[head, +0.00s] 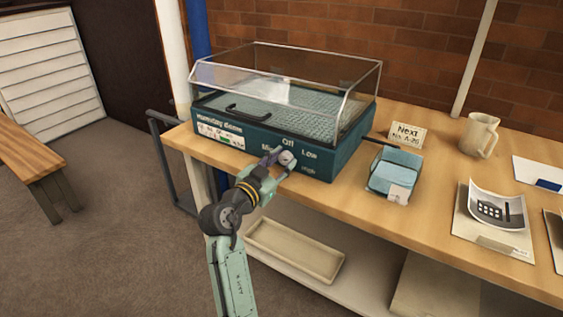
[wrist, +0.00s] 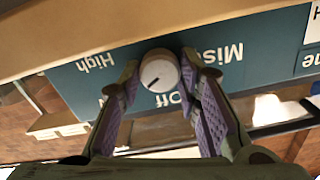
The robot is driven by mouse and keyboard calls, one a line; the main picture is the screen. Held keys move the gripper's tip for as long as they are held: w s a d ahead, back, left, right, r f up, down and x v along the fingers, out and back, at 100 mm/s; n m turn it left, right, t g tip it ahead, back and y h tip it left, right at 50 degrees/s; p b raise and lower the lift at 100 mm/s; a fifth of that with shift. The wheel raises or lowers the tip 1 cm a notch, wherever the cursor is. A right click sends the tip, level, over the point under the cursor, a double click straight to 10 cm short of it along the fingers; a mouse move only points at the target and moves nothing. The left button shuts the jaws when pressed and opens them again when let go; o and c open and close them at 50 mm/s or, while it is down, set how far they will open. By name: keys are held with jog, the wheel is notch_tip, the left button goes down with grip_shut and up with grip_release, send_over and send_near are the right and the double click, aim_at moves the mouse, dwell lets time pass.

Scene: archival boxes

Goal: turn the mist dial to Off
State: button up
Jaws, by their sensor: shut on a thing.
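The teal humidity dome box (head: 215,120) stands on the wooden bench with its clear lid down. The pale round mist dial (head: 287,158) is on its front face, with Off above it, Mist at its left, and Low and High at its right. My gripper (head: 276,157) is at the dial. In the wrist view the labels are upside down, and the dial (wrist: 160,71) sits between the purple finger pads of my gripper (wrist: 162,78), which is shut on it. A short dark mark on the dial points down and left there, seemingly between Off and the mostly hidden Low.
A blue box (head: 396,172) and a "Next" card (head: 406,135) stand right of the dome box. A tray (head: 295,250) is on the shelf below the bench edge.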

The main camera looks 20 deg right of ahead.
jog(key=n+p, duration=0.1)
jog(key=n, duration=0.4)
jog(key=shift+r+n, duration=0.1)
jog(key=shift+n, duration=0.2)
jog(key=n+p, duration=0.3)
jog(key=n, duration=0.3)
jog(key=shift+a, duration=0.1)
dwell(0.4)
jog(key=o, duration=1.1)
jog(key=shift+o, duration=0.2)
jog(key=shift+f, duration=0.2)
